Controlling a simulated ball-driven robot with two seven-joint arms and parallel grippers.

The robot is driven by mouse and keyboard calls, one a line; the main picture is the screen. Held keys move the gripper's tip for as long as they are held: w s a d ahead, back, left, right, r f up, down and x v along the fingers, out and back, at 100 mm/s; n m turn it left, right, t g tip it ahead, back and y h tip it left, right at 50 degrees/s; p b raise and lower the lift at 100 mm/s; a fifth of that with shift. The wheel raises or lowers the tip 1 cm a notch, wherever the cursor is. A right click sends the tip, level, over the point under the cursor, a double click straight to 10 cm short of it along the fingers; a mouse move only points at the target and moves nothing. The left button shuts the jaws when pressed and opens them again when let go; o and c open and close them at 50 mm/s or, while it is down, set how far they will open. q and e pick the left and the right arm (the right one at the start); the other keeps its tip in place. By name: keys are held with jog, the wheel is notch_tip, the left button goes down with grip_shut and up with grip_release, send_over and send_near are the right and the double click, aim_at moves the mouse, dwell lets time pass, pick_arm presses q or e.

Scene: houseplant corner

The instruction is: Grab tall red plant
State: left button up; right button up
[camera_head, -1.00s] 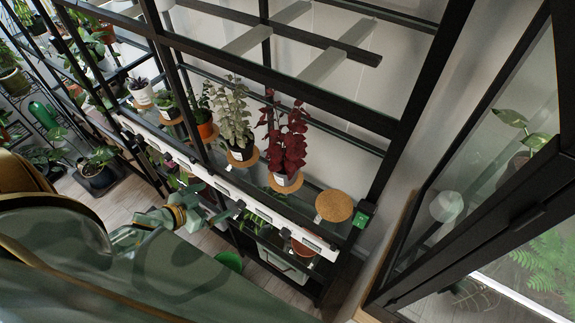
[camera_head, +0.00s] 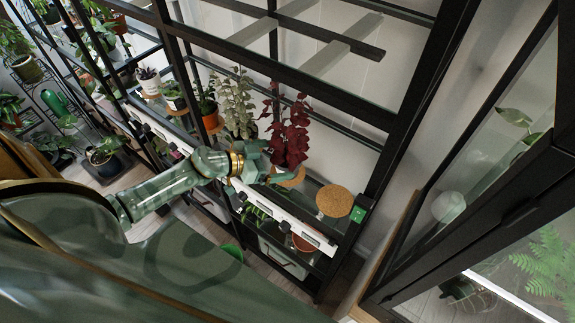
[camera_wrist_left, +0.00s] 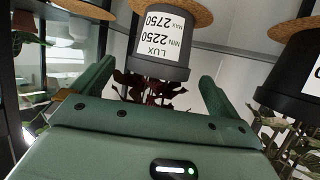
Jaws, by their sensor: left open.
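The tall dark-red plant (camera_head: 290,130) stands on the shelf, right of the silvery-green plant (camera_head: 236,105). My left gripper (camera_head: 268,162) reaches in from the left at its base and hides most of its pot. In the left wrist view, which looks upside down, the dark pot (camera_wrist_left: 160,62) with a white LUX label stands between the two spread fingers of my left gripper (camera_wrist_left: 155,75). Its dark red leaves (camera_wrist_left: 150,90) show below it. The gripper is open; whether a finger touches the pot cannot be told. My right gripper is out of view.
A bare cork mat (camera_head: 335,201) lies to the right on the shelf. A second dark pot (camera_wrist_left: 297,75) stands close by in the wrist view. Black rack posts and a white front rail (camera_head: 295,225) border the shelf. More potted plants stand at left.

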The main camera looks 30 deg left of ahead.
aim_at(290, 159)
pick_arm(q)
jog(key=b+x, duration=0.1)
jog(key=x, duration=0.3)
jog(key=shift+w+f, duration=0.1)
jog(key=shift+f, duration=0.05)
jog(key=shift+c, duration=0.3)
jog(key=c, duration=1.1)
jog(key=shift+o, duration=0.2)
jog(key=shift+r, duration=0.2)
